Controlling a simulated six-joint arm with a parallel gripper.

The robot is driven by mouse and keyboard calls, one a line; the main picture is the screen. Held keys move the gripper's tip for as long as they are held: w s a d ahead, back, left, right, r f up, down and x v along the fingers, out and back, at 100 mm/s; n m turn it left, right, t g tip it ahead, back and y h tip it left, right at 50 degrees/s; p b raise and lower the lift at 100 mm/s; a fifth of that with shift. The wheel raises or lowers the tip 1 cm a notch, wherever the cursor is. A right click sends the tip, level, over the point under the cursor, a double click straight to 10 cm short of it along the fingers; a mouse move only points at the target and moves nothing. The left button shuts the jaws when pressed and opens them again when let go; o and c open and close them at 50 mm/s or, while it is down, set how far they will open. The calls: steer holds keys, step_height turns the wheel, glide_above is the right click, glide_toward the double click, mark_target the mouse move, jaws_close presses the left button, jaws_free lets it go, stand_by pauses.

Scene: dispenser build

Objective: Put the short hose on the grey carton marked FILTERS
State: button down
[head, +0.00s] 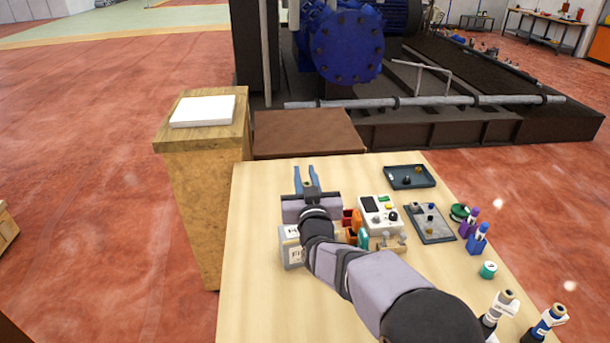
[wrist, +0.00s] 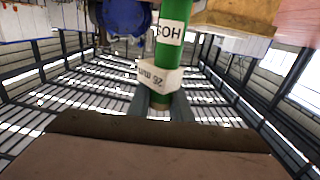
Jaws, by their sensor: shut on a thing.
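In the wrist view a green hose (wrist: 174,60) with white labels, one starting "HOS" and one that seems to read "26 mm", stands between the two fingers of my gripper (wrist: 160,108). The gripper is shut on it. In the head view my gripper (head: 305,178) is above the left part of the table, fingers pointing to the back; I cannot make out the hose there. The grey carton (head: 291,254), its label starting "FI", stands on the table nearer than the fingertips. My arm hides its right side.
Beside the carton stand red and orange bins (head: 353,222), a white device (head: 379,213) and a grey tray (head: 431,223). A dark tray (head: 410,177) lies at the back. Bottles (head: 477,239) line the right edge. The table's (head: 255,210) left side is clear; a wooden stand (head: 196,150) adjoins it.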

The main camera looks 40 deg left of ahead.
steer(key=c, duration=1.6)
jaws_free()
steer(key=shift+r, duration=0.2)
steer(key=b+v, duration=0.4)
steer(key=v, duration=0.8)
